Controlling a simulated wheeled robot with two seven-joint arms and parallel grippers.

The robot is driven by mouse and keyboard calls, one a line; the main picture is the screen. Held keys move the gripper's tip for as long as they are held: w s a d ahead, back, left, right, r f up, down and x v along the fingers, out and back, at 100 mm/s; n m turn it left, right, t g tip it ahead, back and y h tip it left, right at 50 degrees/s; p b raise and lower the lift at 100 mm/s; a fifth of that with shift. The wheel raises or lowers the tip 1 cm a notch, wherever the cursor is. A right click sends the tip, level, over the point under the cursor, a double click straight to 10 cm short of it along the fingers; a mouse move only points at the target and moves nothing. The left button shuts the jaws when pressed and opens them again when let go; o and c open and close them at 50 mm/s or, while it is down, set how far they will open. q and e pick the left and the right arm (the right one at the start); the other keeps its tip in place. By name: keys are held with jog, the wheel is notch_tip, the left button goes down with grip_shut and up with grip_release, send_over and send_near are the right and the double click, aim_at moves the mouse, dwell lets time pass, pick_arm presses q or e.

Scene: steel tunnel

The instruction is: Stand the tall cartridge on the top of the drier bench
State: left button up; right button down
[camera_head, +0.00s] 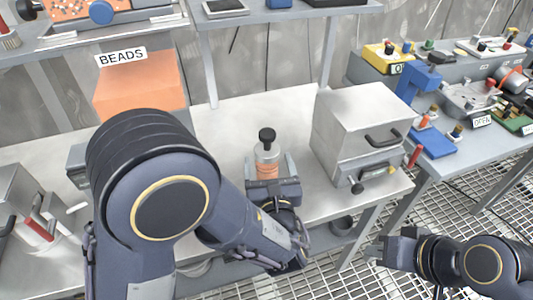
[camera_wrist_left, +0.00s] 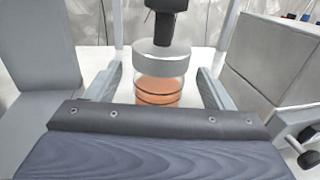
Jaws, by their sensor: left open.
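The tall cartridge (camera_head: 267,158) stands upright on the pale bench top (camera_head: 232,122). It has a black knob on a grey cap and a clear body with orange contents. In the left wrist view the cartridge (camera_wrist_left: 159,75) stands between the two fingers of my left gripper (camera_wrist_left: 160,92), with a gap on each side. My left gripper (camera_head: 268,176) is open around it, and its lower part is hidden in the head view. My right gripper (camera_head: 378,250) is at the lower right, away from the bench top; its fingers are too small to read.
A grey metal box with handles (camera_head: 350,125) stands close to the right of the cartridge. An orange bin labelled BEADS (camera_head: 140,82) stands at the back left. A shelf (camera_head: 285,14) spans above. A second bench (camera_head: 465,150) at the right is crowded with tools.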

pick_arm(q)
jog(key=s, duration=0.8)
jog(key=s+a+f+n+g+y, duration=0.1)
jog(key=a+n+g, duration=0.3)
jog(key=a+n, duration=0.2)
jog(key=s+a+f+n+g+y, duration=0.2)
jog(key=a+n+g, duration=0.3)
jog(key=a, duration=0.4)
jog(key=s+a+f+n+g+y, duration=0.1)
jog(key=s+a+n+g+y, duration=0.1)
jog(key=a+n+g, duration=0.2)
jog(key=shift+s+a+f+n+g+b, duration=0.1)
jog(key=shift+a+f+n+g+b, duration=0.1)
jog(key=shift+a+n, duration=0.75)
jog(key=shift+a+f+n+g+b, duration=0.15)
jog(key=shift+a+n, duration=0.3)
jog(key=shift+a, duration=0.9)
jog(key=s+n, duration=0.1)
jog(key=s+a+f+n+g+h, duration=0.1)
jog(key=s+n+g+h, duration=0.1)
jog(key=s+n, duration=0.1)
jog(key=shift+a+f, duration=0.15)
jog(key=shift+a, duration=0.05)
jog(key=s+d+r+n+t+h, duration=0.3)
jog(key=n+h, duration=0.6)
jog(key=n, duration=0.5)
jog(key=shift+s+d+r+n, duration=0.2)
jog(key=shift+d+r+n, duration=0.1)
jog(key=shift+r, duration=0.6)
